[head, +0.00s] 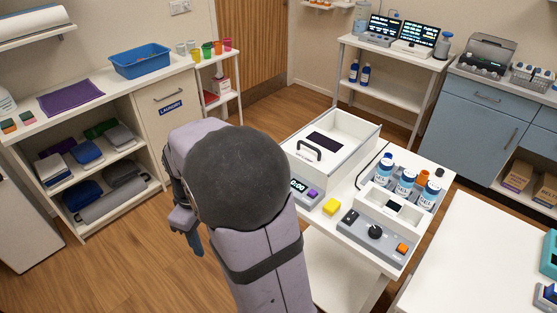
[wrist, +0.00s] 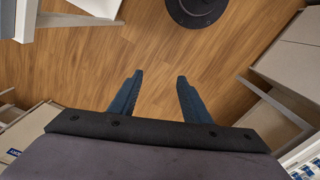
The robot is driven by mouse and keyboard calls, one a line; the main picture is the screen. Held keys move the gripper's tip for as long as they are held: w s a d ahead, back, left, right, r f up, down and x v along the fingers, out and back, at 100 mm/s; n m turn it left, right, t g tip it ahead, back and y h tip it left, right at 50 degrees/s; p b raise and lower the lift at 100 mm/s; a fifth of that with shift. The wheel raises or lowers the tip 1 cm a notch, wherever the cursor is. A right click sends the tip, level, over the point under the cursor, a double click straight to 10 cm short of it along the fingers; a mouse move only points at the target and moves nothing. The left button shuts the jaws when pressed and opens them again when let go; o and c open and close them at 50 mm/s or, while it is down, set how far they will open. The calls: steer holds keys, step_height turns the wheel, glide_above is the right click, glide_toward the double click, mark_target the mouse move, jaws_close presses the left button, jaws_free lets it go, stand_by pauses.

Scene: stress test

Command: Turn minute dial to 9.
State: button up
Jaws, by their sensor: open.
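A round black dial (head: 375,232) sits on the sloped front of a grey control unit (head: 352,232) on the white cart, in the head view. An orange button (head: 402,249) is to its right and a dark switch to its left. Any numbers or pointer on the dial are too small to read. My gripper (head: 189,238) is left of the cart, well apart from the dial and partly hidden by my arm. In the wrist view my gripper (wrist: 160,76) is open and empty over the wood floor, with the dial out of view.
A yellow block (head: 331,207) and a small unit with a green display (head: 298,186) lie left of the control unit. Behind them are a white lidded box (head: 337,165) and several blue-labelled bottles (head: 405,182). A white table (head: 485,255) stands right of the cart.

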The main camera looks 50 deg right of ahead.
steer(key=w+d+r+n+p, duration=0.2)
steer(key=w+d+n, duration=0.1)
steer(key=d, duration=0.6)
steer(key=w+d+r+n+p, duration=0.2)
steer(key=w+d+r, duration=0.15)
steer(key=d, duration=0.45)
steer(key=d+n, duration=0.1)
steer(key=d, duration=0.4)
steer(key=s+d+n+p, duration=0.1)
steer(key=d+n, duration=0.1)
steer(key=d, duration=0.3)
steer(key=s+d+n+p, duration=0.1)
steer(key=d, duration=0.3)
steer(key=shift+s+d+r+n, duration=0.15)
steer(key=shift+d+r+n, duration=0.2)
steer(key=shift+d+n, duration=0.05)
steer(key=shift+d, duration=0.15)
steer(key=shift+f+p, duration=1.35)
steer(key=shift+f, duration=2.3)
steer(key=c, duration=1.1)
